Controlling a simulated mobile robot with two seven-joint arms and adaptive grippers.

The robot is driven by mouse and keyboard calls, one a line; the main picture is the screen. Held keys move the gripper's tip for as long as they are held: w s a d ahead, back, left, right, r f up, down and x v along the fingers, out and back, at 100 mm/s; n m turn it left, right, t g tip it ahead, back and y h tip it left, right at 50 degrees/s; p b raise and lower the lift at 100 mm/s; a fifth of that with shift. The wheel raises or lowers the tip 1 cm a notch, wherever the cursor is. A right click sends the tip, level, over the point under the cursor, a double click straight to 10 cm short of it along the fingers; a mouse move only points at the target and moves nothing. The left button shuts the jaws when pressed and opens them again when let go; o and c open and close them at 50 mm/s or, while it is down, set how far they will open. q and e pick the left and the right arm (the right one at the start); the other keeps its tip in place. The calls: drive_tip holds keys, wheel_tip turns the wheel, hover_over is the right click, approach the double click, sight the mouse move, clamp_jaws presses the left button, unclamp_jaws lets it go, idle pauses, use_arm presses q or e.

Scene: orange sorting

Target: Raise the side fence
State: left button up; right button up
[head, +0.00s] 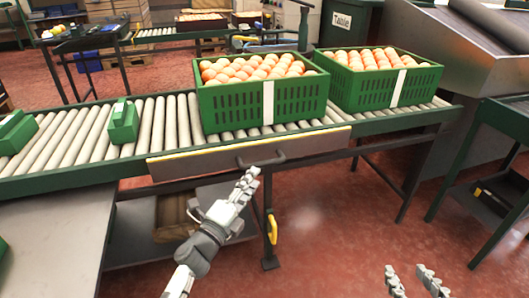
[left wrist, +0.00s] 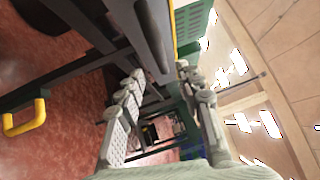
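The side fence (head: 205,161) is a long grey panel with a yellow top edge along the near side of the roller conveyor. It sits low, with its top edge near roller level. A dark bar handle (head: 262,160) sticks out from its middle; it also shows close up in the left wrist view (left wrist: 153,36). My left gripper (head: 248,180) is just below the handle. In the left wrist view its two fingers (left wrist: 163,78) are apart, with the handle just beyond the fingertips; contact cannot be told. My right gripper (head: 408,271) is open and empty at the bottom right.
Two green crates of oranges (head: 235,105) (head: 370,90) stand on the rollers behind the fence. A green block (head: 124,122) is on the conveyor at left. A yellow handle (head: 272,228) hangs below the conveyor near a leg.

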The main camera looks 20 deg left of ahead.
sight(265, 163)
use_arm(q)
drive_tip(key=x, duration=0.7)
drive_tip(key=shift+w+d+r, duration=0.1)
drive_tip(key=shift+w+r, duration=0.05)
drive_tip(key=shift+w, duration=0.2)
clamp_jaws()
